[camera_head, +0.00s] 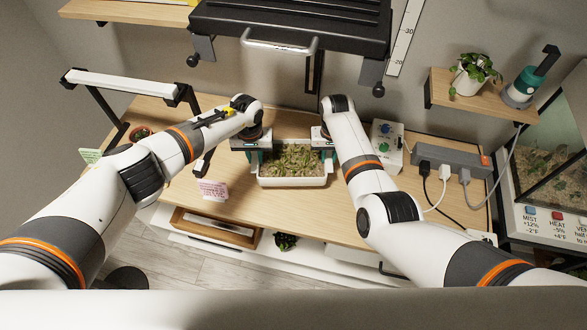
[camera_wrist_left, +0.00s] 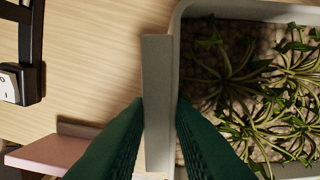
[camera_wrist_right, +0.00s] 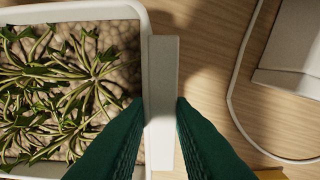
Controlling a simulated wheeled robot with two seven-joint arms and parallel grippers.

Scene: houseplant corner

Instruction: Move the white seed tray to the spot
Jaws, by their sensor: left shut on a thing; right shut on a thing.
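The white seed tray (camera_head: 292,182) holds green seedlings on pebbly soil and sits over the wooden table between my two grippers in the head view. My left gripper (camera_head: 259,158) is shut on the tray's left handle tab, which shows between its green fingers in the left wrist view (camera_wrist_left: 158,110). My right gripper (camera_head: 326,153) is shut on the right handle tab, seen in the right wrist view (camera_wrist_right: 163,110). The tray looks level. I cannot tell whether its underside touches the table. No marked spot is visible; it may be hidden.
A pink card (camera_head: 213,190) stands left of the tray. A white control box (camera_head: 387,146) and a grey power strip (camera_head: 450,158) with cables lie to the right. A black lamp fixture (camera_head: 290,28) hangs above.

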